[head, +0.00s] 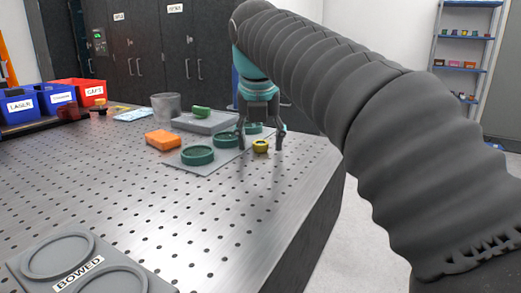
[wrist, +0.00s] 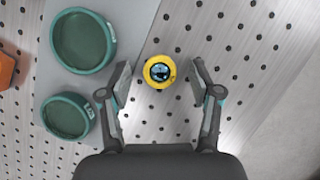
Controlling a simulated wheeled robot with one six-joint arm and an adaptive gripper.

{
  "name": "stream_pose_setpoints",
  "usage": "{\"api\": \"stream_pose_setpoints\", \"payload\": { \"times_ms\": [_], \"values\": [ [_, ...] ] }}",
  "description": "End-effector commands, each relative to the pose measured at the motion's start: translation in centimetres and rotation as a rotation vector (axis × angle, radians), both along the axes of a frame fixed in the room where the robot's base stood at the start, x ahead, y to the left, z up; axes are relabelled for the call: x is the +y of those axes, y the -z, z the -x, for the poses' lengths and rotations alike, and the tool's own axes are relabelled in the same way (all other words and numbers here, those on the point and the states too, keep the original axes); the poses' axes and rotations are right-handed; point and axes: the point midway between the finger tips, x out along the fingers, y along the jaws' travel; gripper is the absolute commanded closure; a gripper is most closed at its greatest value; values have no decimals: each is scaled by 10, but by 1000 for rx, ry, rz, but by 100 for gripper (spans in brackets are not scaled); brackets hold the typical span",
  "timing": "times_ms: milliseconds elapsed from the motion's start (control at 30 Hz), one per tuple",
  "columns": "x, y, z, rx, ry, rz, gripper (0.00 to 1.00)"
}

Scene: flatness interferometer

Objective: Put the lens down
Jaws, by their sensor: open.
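The lens, a small round piece in a yellow ring with dark bluish glass, sits on the perforated metal table in the head view (head: 260,147). In the wrist view the lens (wrist: 160,72) shows from above, face up, just right of the grey plate. My gripper (head: 261,142) is open, with one finger on each side of the lens. In the wrist view my gripper (wrist: 161,78) shows gaps between both fingers and the yellow ring, so neither appears to touch it.
Green round holders (head: 197,156) stand on the grey plate (head: 183,168) left of the lens. An orange block (head: 162,140), a grey block with a green piece (head: 205,122) and a grey cup (head: 166,106) are nearby. A BOWED tray (head: 120,270) lies in front. The table's right edge is close.

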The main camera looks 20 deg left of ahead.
Motion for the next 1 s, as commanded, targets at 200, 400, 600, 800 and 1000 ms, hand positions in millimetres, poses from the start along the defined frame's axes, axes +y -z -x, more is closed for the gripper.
{"api": "stream_pose_setpoints", "payload": {
  "times_ms": [200,400,600,800,1000],
  "values": [
    [0,0,0,0,0,0,44],
    [0,0,0,0,0,0,93],
    [0,0,0,0,0,0,98],
    [0,-3,0,0,0,0,98],
    [1,-23,-1,-1,1,-1,98]
  ]
}}
